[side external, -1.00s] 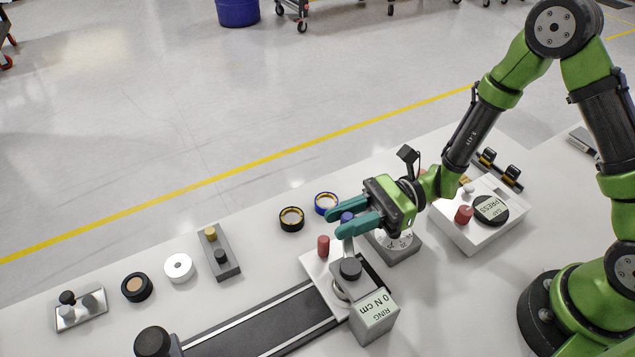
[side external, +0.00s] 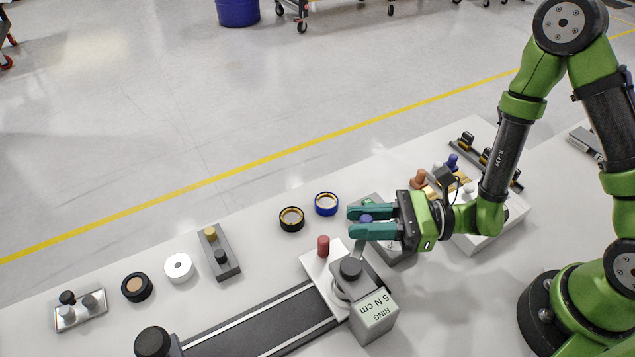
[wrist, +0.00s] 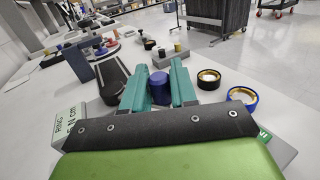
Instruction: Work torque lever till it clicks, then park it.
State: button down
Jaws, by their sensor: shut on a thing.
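The torque lever is a grey arm (side external: 358,249) rising from a dark round hub (side external: 350,268) on the ring fixture. Its blue knob (side external: 365,219) is between the fingers of my gripper (side external: 352,221). My gripper is shut on this knob, which also shows between the teal fingers in the wrist view (wrist: 159,88). The fixture's display (side external: 375,310) reads RING and 5 N cm. It is partly cut off in the wrist view (wrist: 68,125). My gripper hides part of the grey box behind it.
A red knob (side external: 323,246) stands on the white plate left of the hub. A black ring (side external: 291,219) and a blue ring (side external: 326,203) lie behind. A dark track (side external: 265,325) runs left. A white box with knobs stands right. Bare table lies in front of the parts at left.

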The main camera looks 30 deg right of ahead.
jog(key=c, duration=1)
grip_release()
jog(key=shift+w, duration=0.1)
